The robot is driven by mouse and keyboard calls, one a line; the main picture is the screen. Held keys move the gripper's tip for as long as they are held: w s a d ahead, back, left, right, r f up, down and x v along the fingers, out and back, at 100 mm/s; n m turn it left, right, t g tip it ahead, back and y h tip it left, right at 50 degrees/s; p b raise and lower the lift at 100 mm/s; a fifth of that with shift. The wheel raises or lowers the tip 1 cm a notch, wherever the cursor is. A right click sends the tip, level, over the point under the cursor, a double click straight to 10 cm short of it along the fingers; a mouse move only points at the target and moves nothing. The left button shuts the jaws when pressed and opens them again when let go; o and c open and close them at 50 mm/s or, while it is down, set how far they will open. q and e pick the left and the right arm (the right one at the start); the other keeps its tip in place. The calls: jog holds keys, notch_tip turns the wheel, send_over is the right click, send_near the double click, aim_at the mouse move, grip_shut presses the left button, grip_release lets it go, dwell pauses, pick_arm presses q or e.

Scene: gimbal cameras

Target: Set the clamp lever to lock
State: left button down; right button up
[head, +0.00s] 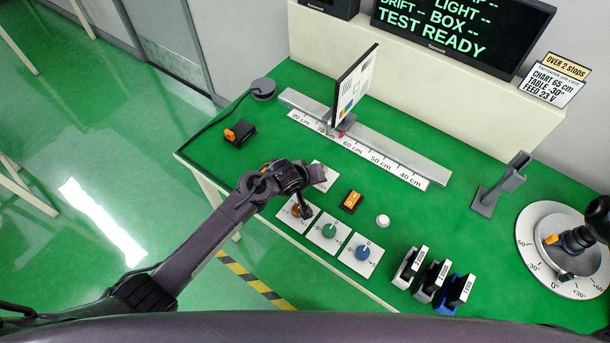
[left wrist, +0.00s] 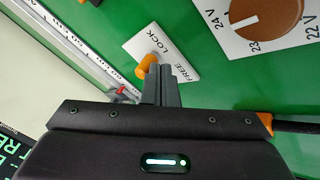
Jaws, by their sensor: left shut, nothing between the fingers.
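The clamp lever's white plate (left wrist: 166,52), with the words LOCK and FREE, lies on the green bench in the left wrist view. The lever's orange end (left wrist: 147,67) shows at the plate's edge, just beside my left fingertips. In the head view the plate (head: 330,184) is mostly hidden by my left gripper (head: 320,174). The left gripper (left wrist: 161,72) is shut and empty, its tips at the lever; I cannot tell if they touch. Which word the lever points to is unclear. My right gripper is not in view.
A rail with a centimetre scale (head: 385,160) carries a chart board (head: 355,88). A round turntable (head: 535,235) stands at right.

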pick_arm(q)
jog(key=shift+w, duration=0.1)
jog(key=shift+w, duration=0.75)
